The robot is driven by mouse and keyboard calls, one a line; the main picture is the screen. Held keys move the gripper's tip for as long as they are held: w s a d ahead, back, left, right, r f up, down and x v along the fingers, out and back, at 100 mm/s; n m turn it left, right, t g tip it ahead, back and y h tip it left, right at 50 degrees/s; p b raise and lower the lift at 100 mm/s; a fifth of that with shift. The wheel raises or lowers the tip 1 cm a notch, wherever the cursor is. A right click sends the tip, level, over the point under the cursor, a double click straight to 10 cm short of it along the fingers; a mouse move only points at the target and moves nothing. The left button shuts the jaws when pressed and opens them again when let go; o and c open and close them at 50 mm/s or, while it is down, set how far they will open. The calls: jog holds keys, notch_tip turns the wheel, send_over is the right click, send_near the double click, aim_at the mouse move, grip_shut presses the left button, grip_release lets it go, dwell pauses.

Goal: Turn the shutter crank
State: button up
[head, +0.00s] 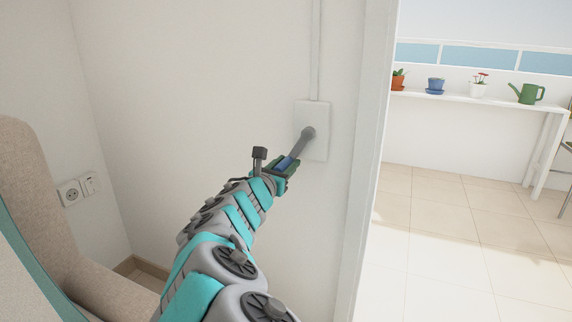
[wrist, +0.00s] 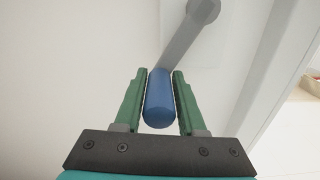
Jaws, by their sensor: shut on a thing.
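The shutter crank (head: 300,143) is a grey arm joined to a round hub on a white wall plate (head: 318,118). The arm slants down and left from the hub and ends in a blue handle. In the wrist view the blue handle (wrist: 159,100) lies between the two green fingers of my gripper (wrist: 160,98), with the grey crank arm (wrist: 185,38) running up and right. My gripper also shows in the head view (head: 283,165), shut on the handle. The fingers hide part of the handle in the head view.
A beige armchair (head: 40,190) stands close at the left, near wall sockets (head: 72,192). A door frame (head: 368,150) is just right of the plate. Beyond it, a white shelf (head: 475,102) holds pots and a green watering can (head: 528,94); tiled floor there is clear.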

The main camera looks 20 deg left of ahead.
grip_shut()
dwell(0.8)
jog(key=shift+a+r, duration=0.15)
jog(key=shift+a, duration=0.05)
